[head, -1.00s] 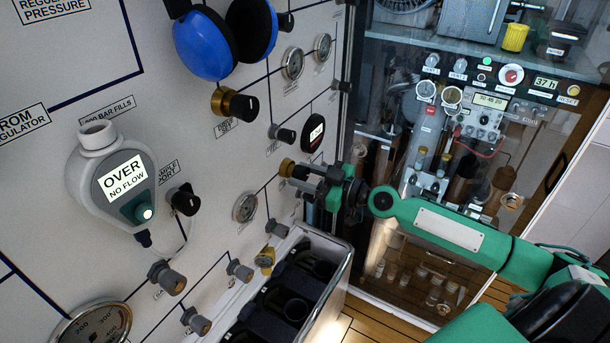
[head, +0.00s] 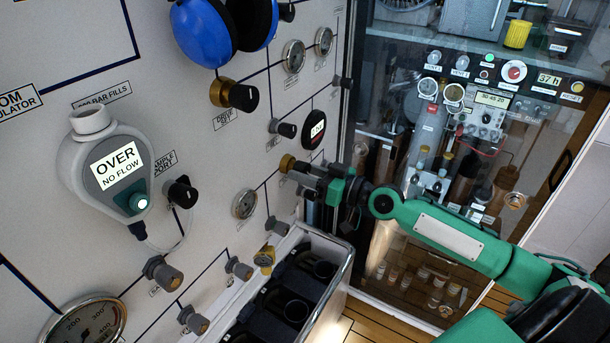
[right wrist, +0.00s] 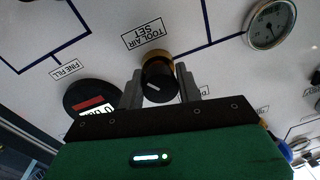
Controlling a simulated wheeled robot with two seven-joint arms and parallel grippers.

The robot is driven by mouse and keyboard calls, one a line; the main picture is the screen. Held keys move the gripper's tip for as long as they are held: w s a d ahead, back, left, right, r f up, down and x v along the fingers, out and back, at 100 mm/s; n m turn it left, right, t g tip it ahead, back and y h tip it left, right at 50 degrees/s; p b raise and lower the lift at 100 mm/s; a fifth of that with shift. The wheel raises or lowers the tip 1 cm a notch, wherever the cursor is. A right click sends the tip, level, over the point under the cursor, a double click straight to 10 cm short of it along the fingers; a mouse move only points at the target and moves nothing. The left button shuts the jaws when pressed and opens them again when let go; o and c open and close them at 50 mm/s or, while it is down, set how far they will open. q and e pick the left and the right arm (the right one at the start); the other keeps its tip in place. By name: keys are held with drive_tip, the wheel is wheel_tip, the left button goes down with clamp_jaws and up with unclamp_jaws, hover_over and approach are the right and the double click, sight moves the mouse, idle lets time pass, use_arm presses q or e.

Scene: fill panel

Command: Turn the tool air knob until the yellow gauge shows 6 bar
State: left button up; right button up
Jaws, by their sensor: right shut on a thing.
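The tool air knob (right wrist: 158,84) is black with a white pointer line and a brass collar, under a "TOOL AIR SET" label (right wrist: 147,33) in the right wrist view. My right gripper (right wrist: 160,88) is shut on it, one grey finger on each side. In the head view the gripper (head: 299,171) covers most of the knob; its brass collar (head: 287,163) shows. A small yellow-rimmed gauge (head: 264,259) sits low on the panel in the head view; its reading is too small to tell. My left gripper is not in view.
A grey round gauge (head: 244,204) and a dark digital display (head: 315,130) are close to the knob. An open bin with dark compartments (head: 346,262) stands below. A glass-fronted cabinet (head: 400,90) is behind my right arm. Blue ear defenders (head: 203,32) hang above.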

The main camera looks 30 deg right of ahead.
idle(0.3)
drive_tip(key=o, duration=1)
drive_tip(key=b+v, duration=1.1)
drive_tip(key=v, duration=0.3)
drive_tip(key=shift+w+b, duration=0.1)
drive_tip(key=shift+b, duration=0.2)
